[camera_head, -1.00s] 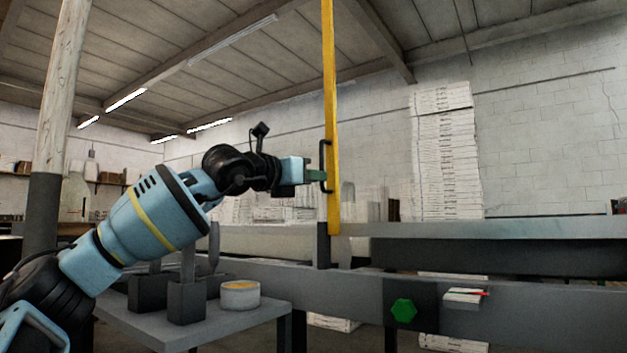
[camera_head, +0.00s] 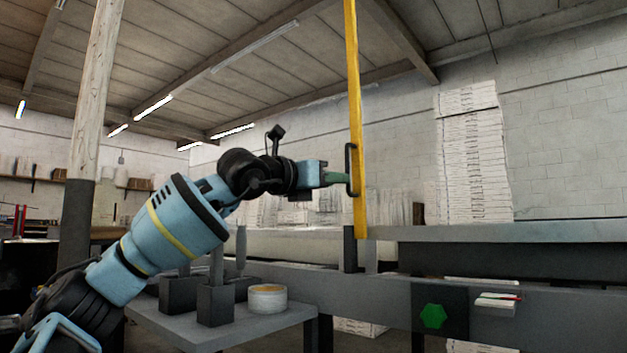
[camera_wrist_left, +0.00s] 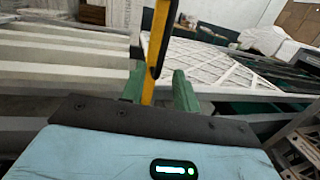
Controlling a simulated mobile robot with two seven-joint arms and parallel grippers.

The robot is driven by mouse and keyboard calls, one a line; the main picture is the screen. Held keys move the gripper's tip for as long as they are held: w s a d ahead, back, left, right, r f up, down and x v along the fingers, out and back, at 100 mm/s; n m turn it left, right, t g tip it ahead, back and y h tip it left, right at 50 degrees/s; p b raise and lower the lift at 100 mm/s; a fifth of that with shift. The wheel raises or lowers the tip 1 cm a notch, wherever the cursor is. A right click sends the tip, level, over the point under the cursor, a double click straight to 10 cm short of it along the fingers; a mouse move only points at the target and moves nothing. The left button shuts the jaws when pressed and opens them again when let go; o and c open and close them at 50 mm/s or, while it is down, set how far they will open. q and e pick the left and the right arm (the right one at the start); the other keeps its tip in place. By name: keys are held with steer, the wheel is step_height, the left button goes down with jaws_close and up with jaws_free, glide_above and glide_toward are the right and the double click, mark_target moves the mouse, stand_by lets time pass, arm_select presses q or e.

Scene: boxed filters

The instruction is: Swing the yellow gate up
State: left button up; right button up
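The yellow gate (camera_head: 356,130) stands nearly upright above the conveyor side, its top running out of the head view. A black handle (camera_head: 349,170) is on the left side of its lower part. My left gripper (camera_head: 338,178) is at the handle, with its green fingers pointing right. In the left wrist view its fingers (camera_wrist_left: 158,85) are apart, with the black handle (camera_wrist_left: 156,58) and the yellow bar showing between them. I see no finger closed on the handle; whether one touches it I cannot tell. My right gripper is not in view.
A grey side table (camera_head: 185,326) with dark holders and a round tub (camera_head: 267,298) stands below my left arm. The conveyor frame (camera_head: 560,300) carries a green knob (camera_head: 433,316). A wooden post (camera_head: 96,90) rises at left; stacked white boxes (camera_head: 474,150) stand behind.

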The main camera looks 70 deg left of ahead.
arm_select(q)
steer(key=shift+b+v, duration=0.55)
steer(key=shift+v, duration=2.3)
